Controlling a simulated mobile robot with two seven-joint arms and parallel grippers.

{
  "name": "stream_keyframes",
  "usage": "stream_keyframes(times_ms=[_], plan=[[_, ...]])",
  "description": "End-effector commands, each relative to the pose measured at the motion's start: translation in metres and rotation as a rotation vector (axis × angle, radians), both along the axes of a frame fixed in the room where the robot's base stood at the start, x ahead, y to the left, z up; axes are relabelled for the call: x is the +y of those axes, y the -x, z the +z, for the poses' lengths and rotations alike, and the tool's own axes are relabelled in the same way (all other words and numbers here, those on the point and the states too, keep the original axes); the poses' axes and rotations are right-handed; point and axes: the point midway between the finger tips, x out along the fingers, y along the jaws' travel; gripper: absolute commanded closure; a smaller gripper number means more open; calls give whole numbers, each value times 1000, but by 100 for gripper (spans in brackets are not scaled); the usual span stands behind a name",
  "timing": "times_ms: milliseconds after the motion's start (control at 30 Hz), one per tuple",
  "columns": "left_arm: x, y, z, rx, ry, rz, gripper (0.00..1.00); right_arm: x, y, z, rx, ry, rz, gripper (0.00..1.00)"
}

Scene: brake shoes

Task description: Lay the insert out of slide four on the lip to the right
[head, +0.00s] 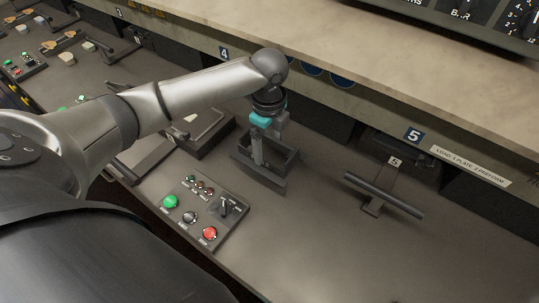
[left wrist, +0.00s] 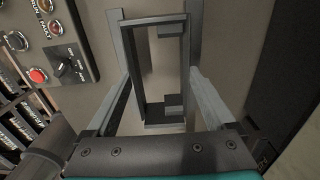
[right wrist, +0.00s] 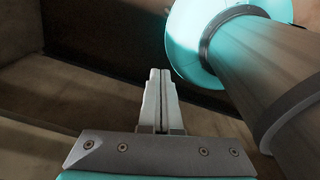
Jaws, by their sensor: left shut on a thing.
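The insert (head: 284,166) is a dark, open rectangular frame, just right of slide four (head: 205,135). My left gripper (head: 262,150) is shut on it from above. In the left wrist view my left gripper (left wrist: 160,85) has its two fingers along the long sides of the insert (left wrist: 155,124), with small blocks inside the frame. The grey lip surface (head: 300,235) lies under and around it; I cannot tell whether the insert touches it. My right gripper (right wrist: 160,100) shows only in the right wrist view, its fingers together and empty.
A control box (head: 200,212) with green, black and red buttons and a switch sits in front of the insert. The T-shaped handle (head: 384,194) of slide five stands to the right. A beige shelf (head: 400,90) overhangs the back. The surface between box and handle is clear.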

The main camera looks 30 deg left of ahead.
Motion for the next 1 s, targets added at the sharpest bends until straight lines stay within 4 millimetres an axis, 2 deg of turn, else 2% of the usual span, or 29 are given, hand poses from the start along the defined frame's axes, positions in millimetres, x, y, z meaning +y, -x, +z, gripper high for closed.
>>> stream_keyframes(times_ms=[167, 400, 867, 900, 1000], plan=[[0, -1, -13, -6, 1, 1, 100, 1, 0, -2, 0, -1, 0, 100], [0, -1, -46, -5, 1, 1, 100, 2, 0, -6, 0, -2, 0, 100], [0, -5, -52, -7, 2, 0, 100, 2, 0, -6, 1, -3, 1, 100], [0, -4, -54, -5, 0, 0, 11, 2, 0, -6, 1, -3, 1, 100], [0, -4, -54, -5, 0, 0, 0, 2, 0, -6, 1, -3, 1, 100]])
